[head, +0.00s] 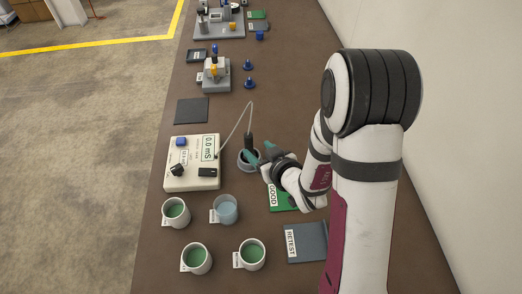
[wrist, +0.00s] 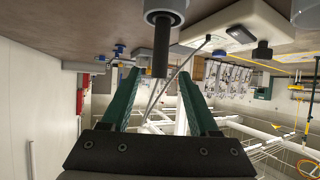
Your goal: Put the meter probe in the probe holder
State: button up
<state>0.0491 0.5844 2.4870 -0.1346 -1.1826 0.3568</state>
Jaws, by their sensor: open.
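The black meter probe (head: 249,141) stands upright in the grey round probe holder (head: 242,163), its lower part hidden inside the cup. A thin pale cable runs from the probe's top to the white meter (head: 192,178), which reads 0.0 mS. My gripper (head: 257,153) has teal fingers and is open beside the probe and holder. In the wrist view, the probe (wrist: 161,50) comes out of the holder (wrist: 168,7), and its free end lies between the spread fingertips (wrist: 158,74). I see clear gaps on both sides of it.
A green GOOD mat (head: 281,200) and a grey RETEST mat (head: 306,243) lie to the right. A dark mat (head: 192,111) and lab fixtures (head: 214,75) sit farther back.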

jog(key=s+d+r+m+g+h, duration=0.55)
jog(key=s+d, duration=0.25)
jog(key=s, duration=0.2)
jog(key=s+a+r+m+g+y, duration=0.1)
jog(key=s+a+r+m+g, duration=0.1)
jog(key=s, duration=0.7)
jog(key=s+a+r+m+g+y, duration=0.1)
jog(key=s+a+r+m+g, duration=0.1)
jog(key=s, duration=0.8)
jog(key=shift+s+a+r+m+g+y, duration=0.2)
jog(key=shift+a+r+m+g+y, duration=0.15)
jog(key=shift+a+r+g, duration=0.5)
